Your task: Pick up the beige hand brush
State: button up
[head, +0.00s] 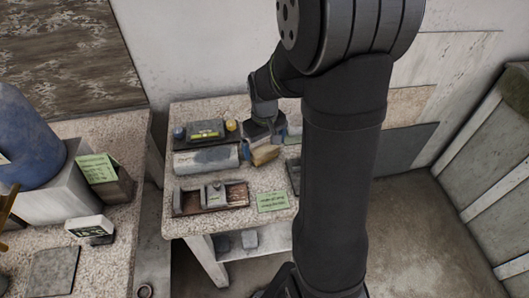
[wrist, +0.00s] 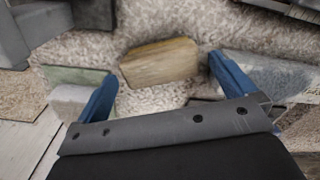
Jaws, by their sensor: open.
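The beige hand brush (head: 265,154) lies on the speckled table top, below my gripper (head: 264,138) in the head view. In the wrist view the brush (wrist: 160,62) shows as a tan, wood-grained block between and just beyond the two blue fingertips of my gripper (wrist: 162,72). The gripper is open, with a finger to either side of the brush and nothing held. Gaps show between the brush and both fingers. My arm hides part of the table to the right in the head view.
Left of the brush are a pale roll (head: 206,160) and a dark box with a yellow top (head: 206,131). A yellow ball (head: 231,125) stands close by. In front are a wooden tray (head: 211,198) and a green card (head: 272,201). A grey wall stands behind.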

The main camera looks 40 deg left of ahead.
aim_at(265, 148)
jog(key=shift+f, duration=1.35)
jog(key=c, duration=0.9)
jog(key=shift+r, duration=0.1)
notch_tip(265, 148, up, 10)
jog(key=o, duration=0.4)
jog(key=c, duration=0.3)
